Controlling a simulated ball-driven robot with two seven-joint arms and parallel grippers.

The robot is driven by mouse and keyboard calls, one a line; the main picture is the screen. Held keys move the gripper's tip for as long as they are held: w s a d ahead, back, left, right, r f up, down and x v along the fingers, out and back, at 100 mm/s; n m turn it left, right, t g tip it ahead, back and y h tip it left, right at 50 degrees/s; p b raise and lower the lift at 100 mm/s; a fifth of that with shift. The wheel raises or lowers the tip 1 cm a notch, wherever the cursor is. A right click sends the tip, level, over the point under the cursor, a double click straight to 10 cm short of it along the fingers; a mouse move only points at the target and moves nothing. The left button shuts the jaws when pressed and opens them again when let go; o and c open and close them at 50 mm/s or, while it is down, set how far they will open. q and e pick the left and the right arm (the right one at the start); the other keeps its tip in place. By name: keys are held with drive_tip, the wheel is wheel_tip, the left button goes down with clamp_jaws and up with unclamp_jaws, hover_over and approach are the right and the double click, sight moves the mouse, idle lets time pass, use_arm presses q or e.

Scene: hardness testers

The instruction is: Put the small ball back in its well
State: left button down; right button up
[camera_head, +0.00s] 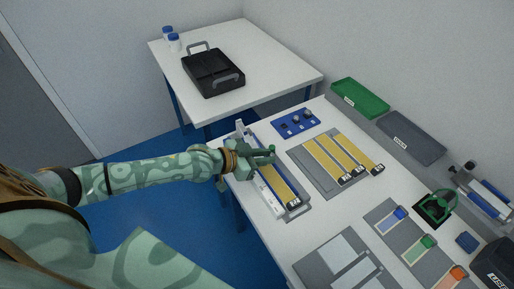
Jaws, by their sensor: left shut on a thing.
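My left gripper (268,155) reaches in from the left and is over the far part of a tester (265,186) with a yellow strip on the near table. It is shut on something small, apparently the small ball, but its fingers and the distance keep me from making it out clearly. A blue block (284,130) with dark round balls and wells lies beyond the gripper, up and to the right. Which of its wells is empty is too small to tell. My right gripper is not in view.
A grey board (306,164) with yellow strips lies right of the tester. Green (360,97) and grey (412,136) trays line the wall. Coloured samples and a green-handled thing (437,207) are at the right. A black case (212,72) sits on the far table.

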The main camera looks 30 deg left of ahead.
use_arm(q)
drive_tip(key=shift+s+a+f, duration=0.1)
drive_tip(key=shift+a+f, duration=0.05)
drive_tip(key=shift+f, duration=0.1)
drive_tip(key=shift+f+b, duration=2.8)
drive_tip(key=shift+f, duration=0.45)
drive_tip(key=c, duration=1.2)
unclamp_jaws()
drive_tip(key=shift+c, duration=0.2)
drive_tip(key=shift+s, duration=0.1)
drive_tip(key=p+v, duration=0.5)
drive_tip(key=v, duration=1.1)
drive_tip(key=shift+p, duration=0.35)
